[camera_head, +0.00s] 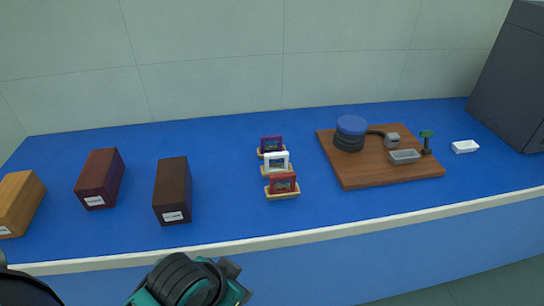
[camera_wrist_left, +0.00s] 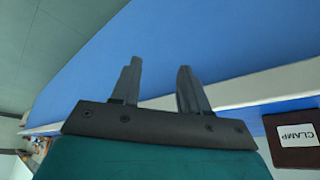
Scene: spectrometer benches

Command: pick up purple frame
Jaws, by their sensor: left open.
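The purple frame (camera_head: 271,144) stands at the back of a short row of small frames in the middle of the blue bench, in a light wooden holder. A white frame (camera_head: 275,161) stands just in front of it, and a red frame (camera_head: 283,183) is nearest the bench edge. My left gripper shows at the bottom of the head view, in front of the bench and well apart from the frames. In the left wrist view my left gripper (camera_wrist_left: 155,85) is open, with nothing between its fingers. My right gripper is not in view.
A wooden board (camera_head: 360,174) with a blue-topped device (camera_head: 351,132) lies right of the frames. A white tray (camera_head: 465,147) and a dark grey box (camera_head: 515,85) stand farther right. Tan (camera_head: 20,203), maroon (camera_head: 100,177) and dark brown (camera_head: 173,188) blocks stand left. Bench between brown block and frames is clear.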

